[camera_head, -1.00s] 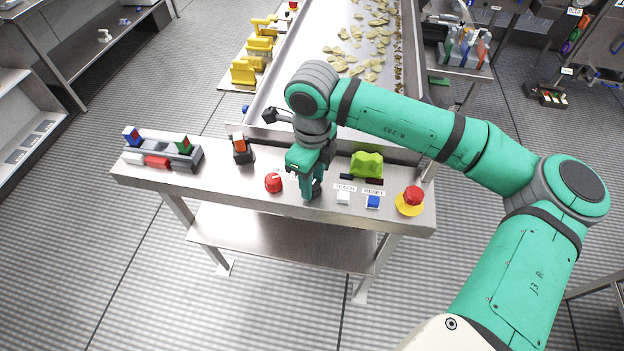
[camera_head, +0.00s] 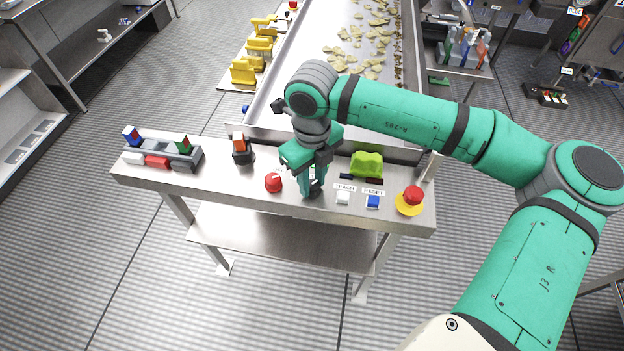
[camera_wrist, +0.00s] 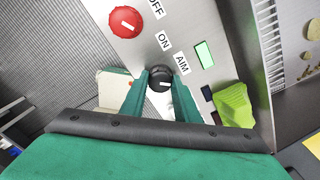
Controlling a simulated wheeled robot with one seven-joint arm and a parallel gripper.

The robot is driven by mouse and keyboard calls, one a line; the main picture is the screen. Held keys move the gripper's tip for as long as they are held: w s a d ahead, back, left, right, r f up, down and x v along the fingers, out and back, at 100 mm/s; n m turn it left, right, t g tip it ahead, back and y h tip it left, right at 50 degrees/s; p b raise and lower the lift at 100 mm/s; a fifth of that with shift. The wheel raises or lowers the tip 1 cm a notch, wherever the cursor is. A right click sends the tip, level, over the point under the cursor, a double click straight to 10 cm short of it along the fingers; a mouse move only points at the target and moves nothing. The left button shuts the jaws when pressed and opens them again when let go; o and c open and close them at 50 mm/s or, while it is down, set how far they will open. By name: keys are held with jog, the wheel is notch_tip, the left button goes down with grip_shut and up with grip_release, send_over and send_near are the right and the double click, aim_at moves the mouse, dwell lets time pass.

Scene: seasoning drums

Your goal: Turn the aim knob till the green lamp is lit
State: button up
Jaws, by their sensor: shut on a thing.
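The aim knob (camera_wrist: 160,73) is black with a white pointer line, beside the "AIM" label in the wrist view. My gripper (camera_wrist: 160,82) is shut on it, with one green finger on each side. In the head view my gripper (camera_head: 313,190) stands over the panel and hides most of the knob. The green lamp (camera_wrist: 204,54) is a bright green rectangle beside the "AIM" label in the wrist view and looks lit. In the head view my gripper seems to cover it.
A red switch knob (camera_head: 273,182) sits just left of my gripper. To the right are a white button (camera_head: 343,198), a blue button (camera_head: 373,202) and a red stop button (camera_head: 411,197) on yellow. A yellow-green lump (camera_head: 367,164) lies behind. Chips (camera_head: 365,40) lie on the conveyor.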

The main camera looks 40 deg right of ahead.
aim_at(312, 184)
jog(key=o, duration=1)
jog(key=shift+o, duration=0.2)
jog(key=shift+r, duration=0.1)
notch_tip(312, 184, up, 11)
jog(key=shift+d, duration=0.1)
jog(key=shift+f, duration=0.2)
